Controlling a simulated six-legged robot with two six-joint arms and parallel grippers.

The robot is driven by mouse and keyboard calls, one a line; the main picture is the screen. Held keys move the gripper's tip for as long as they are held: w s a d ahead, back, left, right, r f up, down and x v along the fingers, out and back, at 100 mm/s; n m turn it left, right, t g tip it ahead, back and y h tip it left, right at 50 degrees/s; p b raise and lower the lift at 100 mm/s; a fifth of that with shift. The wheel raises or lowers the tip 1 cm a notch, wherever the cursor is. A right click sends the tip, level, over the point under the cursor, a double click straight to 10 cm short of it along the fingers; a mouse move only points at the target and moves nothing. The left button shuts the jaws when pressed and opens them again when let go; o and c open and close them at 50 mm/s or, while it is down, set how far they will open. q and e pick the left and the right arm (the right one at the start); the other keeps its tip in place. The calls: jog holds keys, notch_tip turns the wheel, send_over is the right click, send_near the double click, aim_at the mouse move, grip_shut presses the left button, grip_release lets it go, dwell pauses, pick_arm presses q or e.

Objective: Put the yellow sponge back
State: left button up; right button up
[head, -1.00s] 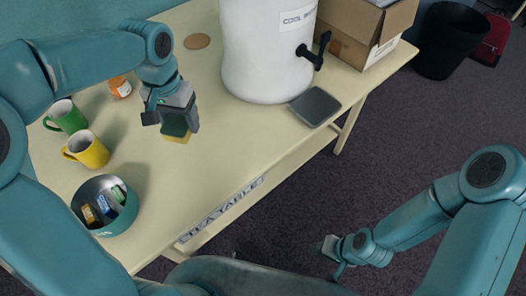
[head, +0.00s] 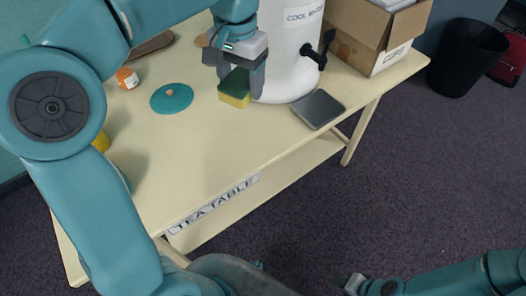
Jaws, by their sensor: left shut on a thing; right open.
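The yellow sponge (head: 235,98), with a dark green top layer, is between the fingers of my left gripper (head: 242,84), which is shut on it. The gripper holds it over the tea table (head: 215,148), just left of the white cooler (head: 290,62). The fingers hide part of the sponge. A flat dark grey tray (head: 318,109) lies empty on the table, right of the sponge and near the front edge. My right gripper (head: 352,284) is open and empty, low at the bottom of the head view over the floor.
A yellow mug (head: 101,141) is mostly hidden by my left arm. The cooler's black tap (head: 318,50) juts toward the tray. An open cardboard box (head: 375,40) stands behind right.

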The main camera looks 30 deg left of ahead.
pick_arm(q)
jog(key=shift+d, duration=0.4)
jog(key=shift+d+f+b, duration=0.15)
jog(key=shift+f+b, duration=0.05)
jog(key=shift+b, duration=0.3)
jog(key=b, duration=0.2)
send_over(250, 150)
notch_tip(250, 150, down, 14)
jog(key=shift+f, duration=0.15)
notch_tip(250, 150, down, 4)
jog(key=shift+f, duration=0.1)
jog(key=shift+w+f, duration=0.15)
jog(key=shift+f, duration=0.3)
